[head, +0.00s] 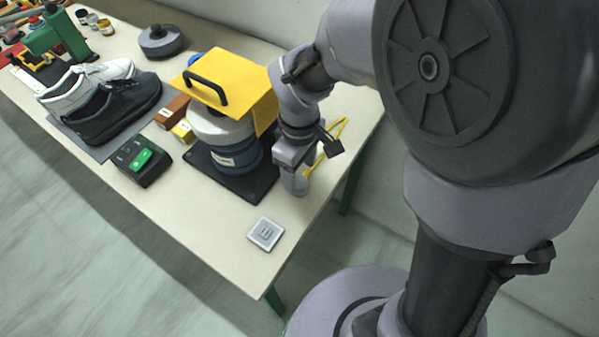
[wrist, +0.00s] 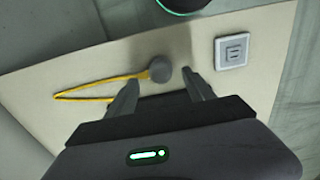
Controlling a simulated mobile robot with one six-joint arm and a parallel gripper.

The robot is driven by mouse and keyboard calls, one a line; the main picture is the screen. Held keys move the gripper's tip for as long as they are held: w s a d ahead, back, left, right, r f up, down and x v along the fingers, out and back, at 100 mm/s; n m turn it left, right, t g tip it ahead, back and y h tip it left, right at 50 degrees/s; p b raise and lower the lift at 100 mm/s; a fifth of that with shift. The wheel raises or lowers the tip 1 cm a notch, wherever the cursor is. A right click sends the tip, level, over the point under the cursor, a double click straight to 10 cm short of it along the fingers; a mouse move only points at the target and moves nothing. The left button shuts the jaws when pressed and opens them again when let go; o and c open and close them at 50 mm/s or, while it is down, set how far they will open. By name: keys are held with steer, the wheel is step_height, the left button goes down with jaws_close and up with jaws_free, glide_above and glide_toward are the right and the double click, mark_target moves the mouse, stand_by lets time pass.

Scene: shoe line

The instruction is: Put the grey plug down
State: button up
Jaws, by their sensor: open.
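The grey plug (wrist: 160,68) shows in the wrist view as a rounded grey end on a yellow cable (wrist: 95,88). It appears to lie on the table top, just beyond and between my fingertips, apart from both. My gripper (wrist: 162,84) is open around empty space. In the head view my gripper (head: 296,186) points down near the table's right edge. There the yellow cable (head: 326,150) shows behind it, and the plug is hidden. A white square socket plate (head: 265,234) lies flat nearer the front corner; it is right of my fingers in the wrist view (wrist: 232,51).
A grey-blue drum machine with a yellow cover (head: 240,82) stands on a dark base (head: 262,188) close left of my gripper. A black box with a green button (head: 143,160) and shoes (head: 118,108) are farther left. The table's front strip is bare.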

step_height(320, 180, up, 8)
steer(key=f+p, duration=0.1)
steer(key=p, duration=0.2)
step_height(320, 180, up, 6)
steer(key=m+t+y, duration=0.1)
steer(key=m+t, duration=0.1)
steer(key=m, duration=0.3)
glide_above(300, 181)
steer(key=s+d, duration=0.2)
steer(key=d, duration=0.1)
steer(key=s+d+r+m+t, duration=0.1)
steer(key=s+r+m+t, duration=0.1)
steer(key=s+r+m, duration=0.1)
steer(key=s+d+r+m+t+y, duration=0.1)
steer(key=s+d+r+m, duration=0.1)
steer(key=s+m, duration=0.4)
steer(key=shift+d+r+m+t+b, duration=0.3)
steer(key=shift+r+m+t, duration=0.1)
steer(key=shift+r, duration=0.2)
steer(key=shift+s, duration=0.1)
